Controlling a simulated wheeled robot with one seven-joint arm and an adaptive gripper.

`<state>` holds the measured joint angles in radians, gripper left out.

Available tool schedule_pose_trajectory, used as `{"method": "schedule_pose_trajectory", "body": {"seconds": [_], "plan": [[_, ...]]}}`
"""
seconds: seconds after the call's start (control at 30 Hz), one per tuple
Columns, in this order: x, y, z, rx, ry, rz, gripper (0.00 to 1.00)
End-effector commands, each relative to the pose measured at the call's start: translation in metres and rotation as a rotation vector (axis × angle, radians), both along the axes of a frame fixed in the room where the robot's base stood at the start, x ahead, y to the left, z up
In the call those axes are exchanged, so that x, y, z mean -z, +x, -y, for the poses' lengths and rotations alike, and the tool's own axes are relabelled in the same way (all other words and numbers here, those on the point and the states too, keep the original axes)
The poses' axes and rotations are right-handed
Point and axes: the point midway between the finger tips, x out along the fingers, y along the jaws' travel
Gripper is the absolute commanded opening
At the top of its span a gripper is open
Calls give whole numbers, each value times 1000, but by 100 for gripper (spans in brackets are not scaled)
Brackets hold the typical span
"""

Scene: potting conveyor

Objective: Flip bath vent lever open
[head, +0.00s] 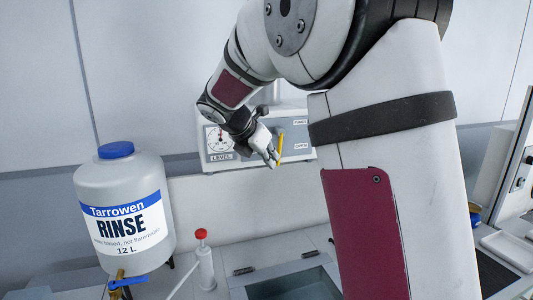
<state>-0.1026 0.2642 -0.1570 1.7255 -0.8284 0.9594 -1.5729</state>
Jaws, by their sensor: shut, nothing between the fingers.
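A yellow lever (280,149) stands nearly upright on the front of a grey control box (306,135) at the back. A label reading OPEN is to its right, and a smaller label above that is hard to read. I cannot read a vent name on the box. My gripper (274,160) is shut and empty, its fingertips just left of the lever's lower part and overlapping it in the picture. I cannot tell whether they touch it. My arm hides the right end of the box.
A dial (218,138) marked LEVEL is on the box's left side. A large RINSE jug (121,212) with a blue-handled tap (128,282) stands at left. A white tray (510,250) lies far right.

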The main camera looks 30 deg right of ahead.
Motion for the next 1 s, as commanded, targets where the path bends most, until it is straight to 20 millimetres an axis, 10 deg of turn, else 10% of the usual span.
{"method": "schedule_pose_trajectory", "body": {"seconds": [0.53, 1.0], "plan": [[12, -6, 29, -2, -448, -93, 0], [4, -6, 30, 1, -443, -88, 0]]}}
